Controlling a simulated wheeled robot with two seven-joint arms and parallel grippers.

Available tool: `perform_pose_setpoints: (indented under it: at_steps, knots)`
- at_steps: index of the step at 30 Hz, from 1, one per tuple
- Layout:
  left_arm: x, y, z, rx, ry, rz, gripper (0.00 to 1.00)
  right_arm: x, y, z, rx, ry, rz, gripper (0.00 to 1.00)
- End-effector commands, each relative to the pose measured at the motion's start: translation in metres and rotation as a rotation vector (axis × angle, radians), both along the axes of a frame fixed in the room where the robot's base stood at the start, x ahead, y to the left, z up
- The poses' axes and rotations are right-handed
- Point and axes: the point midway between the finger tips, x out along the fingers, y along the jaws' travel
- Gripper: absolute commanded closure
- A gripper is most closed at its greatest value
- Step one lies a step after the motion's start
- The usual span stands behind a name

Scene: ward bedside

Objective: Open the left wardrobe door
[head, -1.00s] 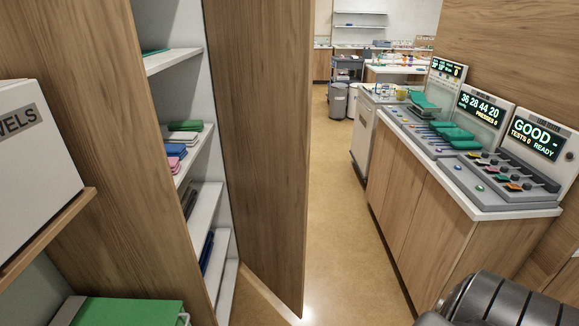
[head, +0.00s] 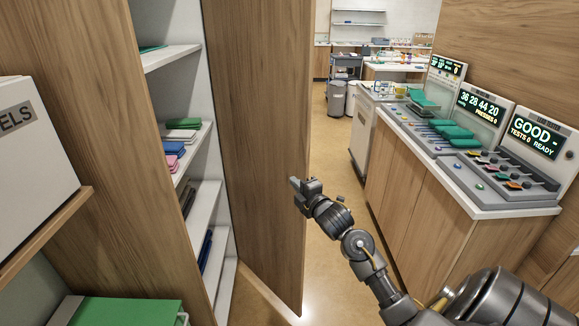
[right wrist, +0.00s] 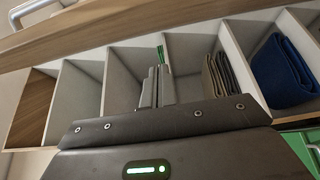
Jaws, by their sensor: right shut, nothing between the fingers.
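The wardrobe shows on the left in the head view, with white shelves (head: 208,192) exposed and folded cloths on them. A tall wooden door panel (head: 256,140) stands swung out at the right of the shelves. My right gripper (head: 300,190) is shut and empty, in front of the lower free edge of this panel; whether it touches cannot be told. In the right wrist view, the gripper body (right wrist: 160,135) fills the bottom, with shelf compartments (right wrist: 130,75) beyond it and a pale bar, perhaps a handle (right wrist: 35,12), at top left. My left gripper is out of view.
A counter (head: 480,205) with display devices stands on the right. A strip of bare floor (head: 335,150) runs between the door panel and the counter. A white box (head: 35,160) on a wooden shelf and a green item (head: 125,312) are at near left.

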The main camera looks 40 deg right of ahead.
Motion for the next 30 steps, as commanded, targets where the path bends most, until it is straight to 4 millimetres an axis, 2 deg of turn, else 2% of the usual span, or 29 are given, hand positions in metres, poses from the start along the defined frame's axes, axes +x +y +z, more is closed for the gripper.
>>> perform_pose_setpoints:
  at_steps: [5, 17, 22, 30]
  knots:
    - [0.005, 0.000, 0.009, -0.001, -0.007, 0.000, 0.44, 0.020, -0.003, 0.003, 0.005, -0.001, 0.000, 1.00]
    - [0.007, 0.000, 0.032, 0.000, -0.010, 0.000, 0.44, 0.099, -0.014, 0.003, 0.007, 0.000, 0.000, 1.00]
    - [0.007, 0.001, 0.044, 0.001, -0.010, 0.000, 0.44, 0.099, -0.040, 0.002, 0.003, 0.003, -0.002, 1.00]
    - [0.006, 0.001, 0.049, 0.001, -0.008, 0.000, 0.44, 0.100, -0.054, -0.001, 0.004, 0.001, 0.000, 1.00]
